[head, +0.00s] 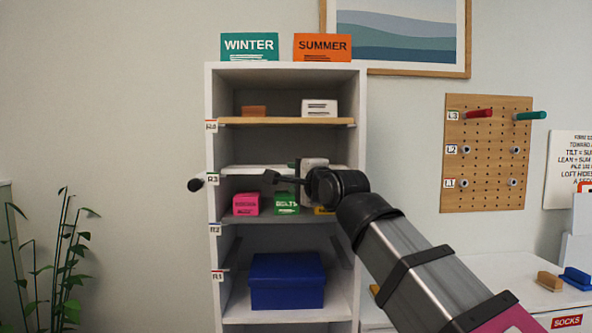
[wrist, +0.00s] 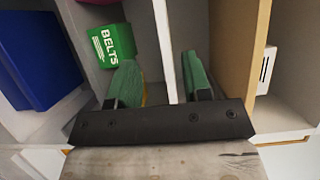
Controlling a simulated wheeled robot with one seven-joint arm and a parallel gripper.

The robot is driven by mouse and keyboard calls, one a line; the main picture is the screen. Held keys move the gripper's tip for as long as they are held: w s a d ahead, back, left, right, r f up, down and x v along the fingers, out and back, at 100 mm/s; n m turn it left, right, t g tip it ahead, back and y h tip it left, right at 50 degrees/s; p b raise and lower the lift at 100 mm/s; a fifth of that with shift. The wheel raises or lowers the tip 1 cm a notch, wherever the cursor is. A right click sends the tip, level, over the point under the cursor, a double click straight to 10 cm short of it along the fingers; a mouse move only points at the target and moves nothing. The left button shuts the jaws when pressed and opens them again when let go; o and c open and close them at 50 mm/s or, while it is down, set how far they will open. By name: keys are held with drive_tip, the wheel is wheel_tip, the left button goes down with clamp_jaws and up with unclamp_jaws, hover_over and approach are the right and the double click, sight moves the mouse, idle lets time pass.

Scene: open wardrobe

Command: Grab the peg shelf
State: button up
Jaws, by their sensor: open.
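I take the peg shelf to be the thin white board (head: 242,169) at the R3 tag inside the wardrobe; the frames do not name it. Its front edge also shows in the wrist view (wrist: 162,40). My gripper (head: 284,176) is in front of the middle of this board. In the wrist view my gripper (wrist: 160,80) is open, with one green-padded finger on each side of the board's edge. Whether the pads touch the board cannot be told. My arm hides the board's right part in the head view.
Below are a pink box (head: 246,204), a green BELTS box (head: 286,203) and a partly hidden yellow one. Above is a wooden shelf (head: 280,121) with a white box (head: 319,108). A blue bin (head: 287,282) sits low. A pegboard (head: 487,180) hangs right.

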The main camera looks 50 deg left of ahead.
sight(281, 171)
drive_tip(key=x, duration=1)
drive_tip(key=shift+w+a+r, duration=0.1)
drive_tip(key=shift+w, duration=0.2)
clamp_jaws()
